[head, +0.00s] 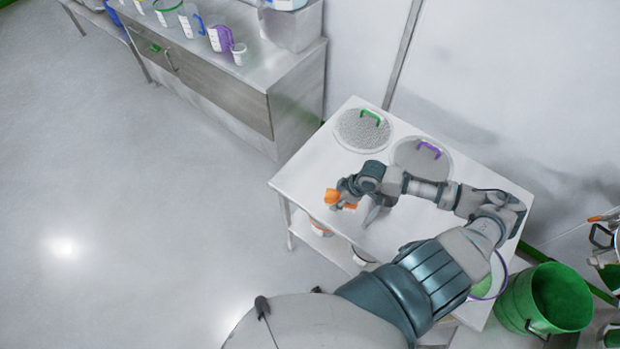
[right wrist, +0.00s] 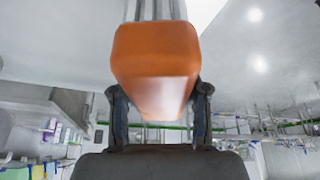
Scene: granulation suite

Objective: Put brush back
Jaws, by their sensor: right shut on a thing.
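The brush (head: 332,196) shows as an orange piece at the left edge of the white table in the head view. In the right wrist view the brush (right wrist: 155,55) is a blunt orange block close to the camera, with a pale ribbed part behind it. My right gripper (head: 346,190) is shut on it; its fingers stand on both sides of the orange block in the right wrist view (right wrist: 160,112). The gripper hides part of the brush in the head view. My left gripper is not in view.
The white table (head: 305,185) bears two round mesh discs, one with a green handle (head: 361,130) and one with a purple handle (head: 421,157). A green bucket (head: 515,303) stands at its right. A steel cabinet (head: 210,85) with jugs is at the upper left. Open floor lies left.

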